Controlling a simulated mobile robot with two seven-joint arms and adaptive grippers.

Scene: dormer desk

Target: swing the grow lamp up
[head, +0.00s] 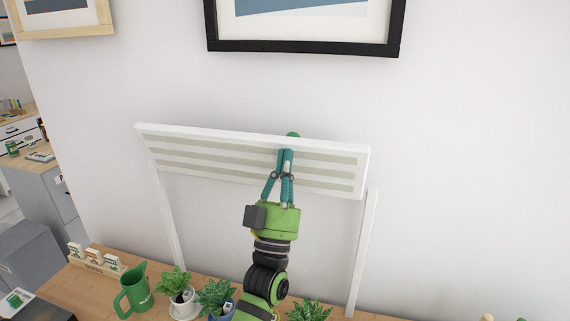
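The grow lamp (215,159) is a long white panel with pale grey-green stripes on the face turned to me. It is tilted, with its left end higher in the picture, and sits between two white posts (362,250) above the desk. My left gripper (286,152) is in front of the panel, right of its middle. Its teal fingers lie close together and reach up to the panel's top edge. A small green rounded piece (292,134) shows at that edge above the fingertips; I cannot tell whether they touch it. My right gripper is not in view.
Below, the wooden desk (207,284) holds a green watering can (134,289), several potted plants (216,293) and a wooden holder with small cards (92,262). A black-framed picture (305,47) hangs above the lamp. The wall between is clear.

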